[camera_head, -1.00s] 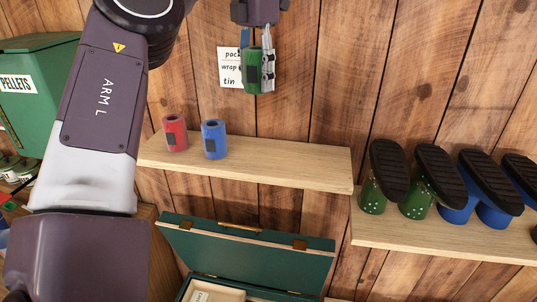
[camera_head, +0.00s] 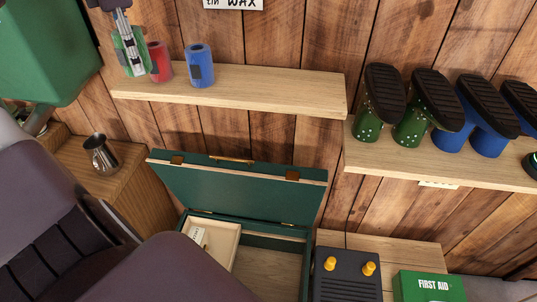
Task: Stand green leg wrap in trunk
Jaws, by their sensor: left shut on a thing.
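The green leg wrap (camera_head: 139,58) is in my left gripper (camera_head: 131,50), held upright at the left end of the upper shelf, in front of and partly overlapping the red wrap (camera_head: 160,62). Whether it touches the shelf I cannot tell. The gripper is shut on it. A blue wrap (camera_head: 199,67) stands on the shelf to the right. The dark green trunk (camera_head: 240,190) is below, lid raised. Inside, a pale tray (camera_head: 224,240) with a label fills the left, and a bare wooden floor (camera_head: 265,275) shows beside it. My right gripper is out of view.
A metal mug (camera_head: 101,154) stands on a wooden ledge at left. A dark box with yellow knobs (camera_head: 346,277) and a first aid box (camera_head: 428,286) are right of the trunk. A green bin (camera_head: 50,50) is at upper left.

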